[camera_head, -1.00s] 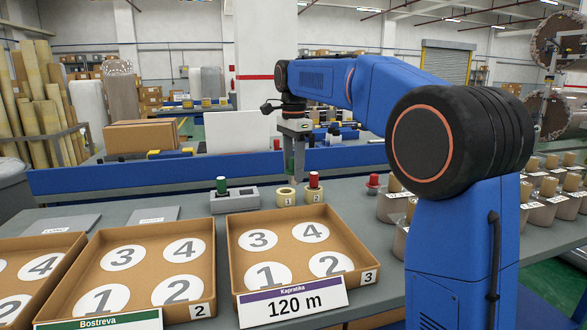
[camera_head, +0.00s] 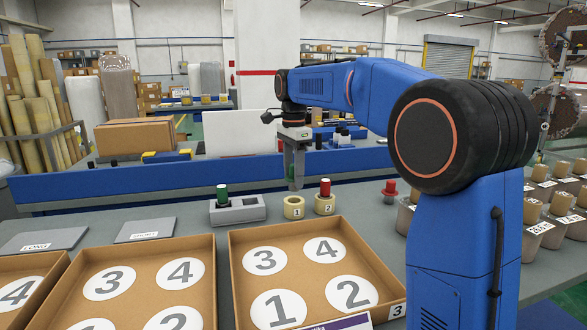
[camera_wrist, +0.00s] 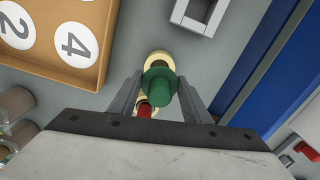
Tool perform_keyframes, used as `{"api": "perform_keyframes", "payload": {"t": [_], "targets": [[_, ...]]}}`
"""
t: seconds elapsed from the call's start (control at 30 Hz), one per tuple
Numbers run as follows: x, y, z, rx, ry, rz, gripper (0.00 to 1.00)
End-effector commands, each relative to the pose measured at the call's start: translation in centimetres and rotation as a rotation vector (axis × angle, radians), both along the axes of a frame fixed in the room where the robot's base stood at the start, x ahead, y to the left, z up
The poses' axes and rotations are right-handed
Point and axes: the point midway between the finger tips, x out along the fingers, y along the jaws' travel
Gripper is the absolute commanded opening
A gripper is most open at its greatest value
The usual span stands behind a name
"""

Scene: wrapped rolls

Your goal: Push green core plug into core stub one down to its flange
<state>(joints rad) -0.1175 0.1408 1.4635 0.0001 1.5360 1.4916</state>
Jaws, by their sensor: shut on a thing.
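My gripper (camera_wrist: 155,98) is shut on a green core plug (camera_wrist: 160,88), which shows between the fingers in the wrist view. Core stub one (camera_head: 293,207) is a short cream ring standing on the grey bench. In the head view my gripper (camera_head: 296,186) hangs just above it, fingers pointing down. In the wrist view the cream stub (camera_wrist: 158,58) shows behind the plug, partly covered by it.
Stub two (camera_head: 325,206) stands close to the right with a red plug (camera_head: 325,188) in it. A grey holder (camera_head: 240,210) with another green plug (camera_head: 222,193) stands to the left. A cardboard tray (camera_head: 236,270) lies in front. A red plug (camera_head: 389,189) stands farther right.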

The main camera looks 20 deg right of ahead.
Motion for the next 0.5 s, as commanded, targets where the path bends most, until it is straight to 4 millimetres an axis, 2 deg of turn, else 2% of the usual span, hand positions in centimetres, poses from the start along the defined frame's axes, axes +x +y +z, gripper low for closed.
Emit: {"api": "perform_keyframes", "payload": {"t": [0.5], "targets": [[0.0, 0.0, -4.0, 0.0, 0.001, 0.0, 0.22]]}}
